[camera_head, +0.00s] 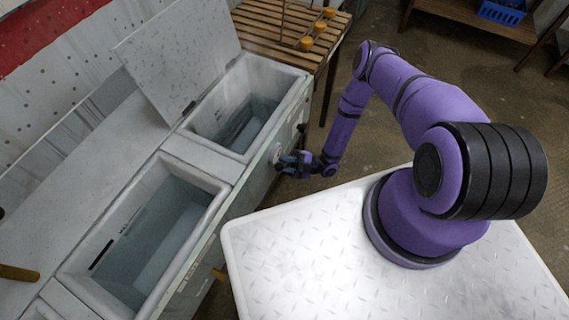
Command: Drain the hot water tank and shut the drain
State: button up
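Two open basins with bluish water are set in a long grey metal unit. The far tank (290,85) has a raised lid (180,50). The near tank (208,187) has a dark level mark on its inner wall. I cannot tell from the picture which one is hot. My gripper (286,161) is at the front face of the unit, below the far tank's rim. It is at or against a small pale round fitting (276,153) there. The fingers are too small to show whether they grip it. A yellowish fitting (218,274) sticks out below the near tank.
A slatted wooden table (262,28) with several orange-capped items stands behind the far tank. A blue crate (502,12) sits on a shelf at the back right. A brass-coloured bar (18,273) shows at the left edge. Open floor (440,60) lies right of the unit.

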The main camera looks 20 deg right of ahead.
jog(key=v, duration=1)
jog(key=shift+d+f, duration=0.2)
jog(key=shift+d, duration=0.15)
